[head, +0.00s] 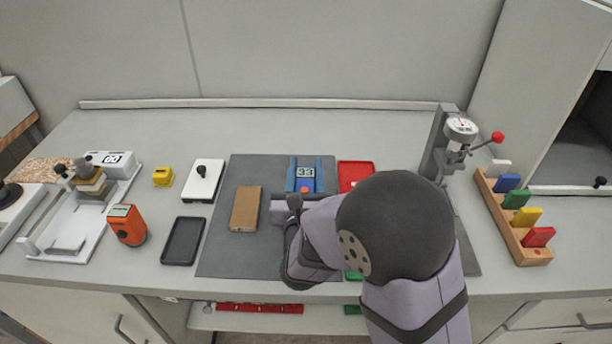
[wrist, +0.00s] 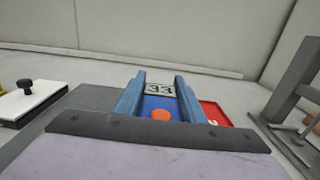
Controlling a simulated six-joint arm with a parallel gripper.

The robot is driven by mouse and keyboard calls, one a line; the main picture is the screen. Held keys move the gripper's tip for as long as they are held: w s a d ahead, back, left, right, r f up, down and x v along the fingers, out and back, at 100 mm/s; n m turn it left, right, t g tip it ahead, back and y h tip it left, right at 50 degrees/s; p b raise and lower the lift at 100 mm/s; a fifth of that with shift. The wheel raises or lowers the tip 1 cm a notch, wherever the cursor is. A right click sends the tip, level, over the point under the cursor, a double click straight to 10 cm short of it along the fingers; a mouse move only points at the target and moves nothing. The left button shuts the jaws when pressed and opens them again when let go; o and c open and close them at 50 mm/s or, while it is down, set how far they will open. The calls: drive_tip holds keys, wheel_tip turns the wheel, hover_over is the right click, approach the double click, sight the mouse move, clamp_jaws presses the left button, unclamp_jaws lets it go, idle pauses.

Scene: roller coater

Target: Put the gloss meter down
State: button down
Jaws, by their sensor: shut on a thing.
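The gloss meter, a blue block (head: 305,184) with a display reading 33 and an orange button, is over the back part of the dark grey mat (head: 225,253). It also shows in the wrist view (wrist: 150,102), display at the far end. My gripper (head: 305,172) is shut on it, with one blue-grey finger along each side; the fingers also show in the wrist view (wrist: 158,95). The meter looks level. I cannot tell whether its underside touches the mat; my gripper's body hides its near end in the wrist view.
A brown block (head: 245,209) lies on the mat to the left. A red tray (head: 356,168) is close on the right, partly behind my arm. A black tray (head: 184,241) and an orange device (head: 127,225) are further left. A dial-gauge stand (head: 440,150) rises at right.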

drive_tip(key=shift+f, duration=1.1)
drive_tip(key=shift+f, duration=0.15)
drive_tip(key=c, duration=1.2)
unclamp_jaws()
drive_tip(key=shift+o, duration=0.2)
